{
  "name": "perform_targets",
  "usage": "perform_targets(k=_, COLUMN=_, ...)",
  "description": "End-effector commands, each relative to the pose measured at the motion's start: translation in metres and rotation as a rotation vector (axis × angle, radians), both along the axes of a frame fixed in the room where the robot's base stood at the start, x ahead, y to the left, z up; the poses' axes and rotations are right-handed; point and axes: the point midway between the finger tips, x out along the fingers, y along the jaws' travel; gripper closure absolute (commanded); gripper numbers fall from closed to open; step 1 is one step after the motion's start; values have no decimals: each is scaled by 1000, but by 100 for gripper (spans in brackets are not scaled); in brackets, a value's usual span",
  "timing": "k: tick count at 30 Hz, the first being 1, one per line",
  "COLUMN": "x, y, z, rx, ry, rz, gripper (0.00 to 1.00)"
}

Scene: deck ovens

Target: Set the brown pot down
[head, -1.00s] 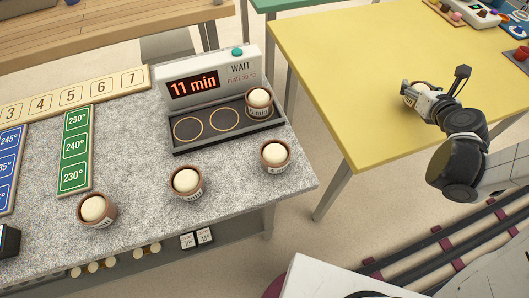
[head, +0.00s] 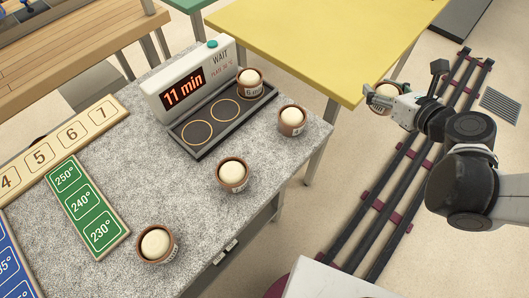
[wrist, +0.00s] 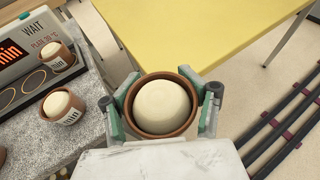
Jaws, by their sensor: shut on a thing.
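My gripper (head: 388,99) is shut on a brown pot (head: 376,102) with pale dough in it. In the wrist view the same pot (wrist: 136,118) sits upright between the two greenish fingers, its round dough (wrist: 163,107) showing from above. The pot is held in the air, in the picture just off the near right corner of the yellow table. Its label is too small to read in the head view. Several similar pots stand on the grey counter (head: 190,120), and one pot (head: 249,90) is on the right ring of the WAIT plate (head: 187,150).
The WAIT device (head: 190,85) reads 11 min; two plate rings are empty. Pots (head: 292,127), (head: 232,182) and (head: 157,252) line the counter's near edge. The yellow table (head: 300,40) is bare where seen. Number and temperature boards (head: 90,215) lie left. Floor rails (head: 400,190) run right.

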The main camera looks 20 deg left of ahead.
Motion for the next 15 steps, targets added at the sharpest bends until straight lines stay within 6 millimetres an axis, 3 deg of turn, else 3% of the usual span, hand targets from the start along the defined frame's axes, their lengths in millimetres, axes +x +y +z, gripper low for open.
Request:
perform_targets(k=1, x=-19, y=16, z=5, rx=1, ry=1, rz=56, gripper=85)
perform_targets(k=6, x=-79, y=59, z=18, rx=0, ry=0, rz=236, gripper=85)
perform_targets(k=15, x=-187, y=109, z=35, rx=-2, ry=1, rz=529, gripper=85)
